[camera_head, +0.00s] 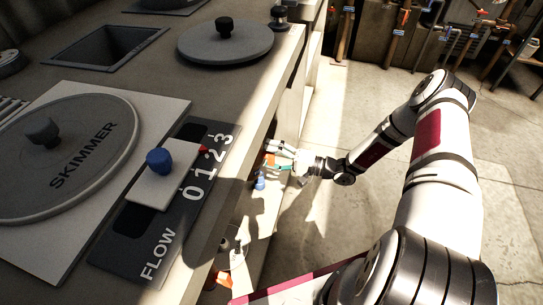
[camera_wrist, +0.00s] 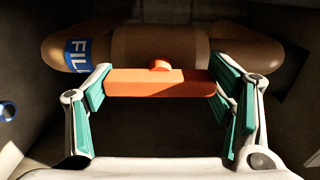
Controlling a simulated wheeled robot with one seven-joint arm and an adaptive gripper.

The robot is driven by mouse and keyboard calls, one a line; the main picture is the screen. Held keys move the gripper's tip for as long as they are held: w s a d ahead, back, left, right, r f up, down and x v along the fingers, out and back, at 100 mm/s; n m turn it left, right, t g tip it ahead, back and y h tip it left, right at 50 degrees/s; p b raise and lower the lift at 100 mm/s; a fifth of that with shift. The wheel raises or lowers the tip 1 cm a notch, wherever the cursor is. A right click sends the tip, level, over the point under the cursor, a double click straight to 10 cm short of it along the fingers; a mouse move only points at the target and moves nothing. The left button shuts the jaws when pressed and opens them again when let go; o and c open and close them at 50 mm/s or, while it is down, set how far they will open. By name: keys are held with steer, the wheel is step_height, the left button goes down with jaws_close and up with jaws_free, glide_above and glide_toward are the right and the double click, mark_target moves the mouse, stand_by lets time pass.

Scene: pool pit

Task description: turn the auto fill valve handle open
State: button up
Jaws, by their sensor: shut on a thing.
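The orange valve handle (camera_wrist: 145,86) is a flat bar with a round knob at its middle, in front of a brown pipe (camera_wrist: 135,45). The bar lies across the wrist view, roughly along the pipe. A blue label (camera_wrist: 78,55) on the pipe shows the letters "FIL", the rest cut off by the curve. My gripper (camera_wrist: 160,80) is shut on the handle, one teal-padded finger at each end of the bar. In the head view my gripper (camera_head: 281,158) is beside the counter's side, and a bit of orange shows at its fingers.
The counter (camera_head: 170,60) stands left of my arm, its overhanging edge close above my gripper. A blue-handled valve (camera_head: 260,182) sits just below my gripper. The skimmer lid (camera_head: 70,150) and flow panel (camera_head: 130,235) are on top. Open concrete floor (camera_head: 370,90) lies right.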

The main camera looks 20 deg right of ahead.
steer(key=o, duration=1.2)
steer(key=shift+d, duration=0.1)
steer(key=v, duration=1.1)
steer(key=shift+s+d, duration=0.25)
steer(key=shift+d, duration=0.05)
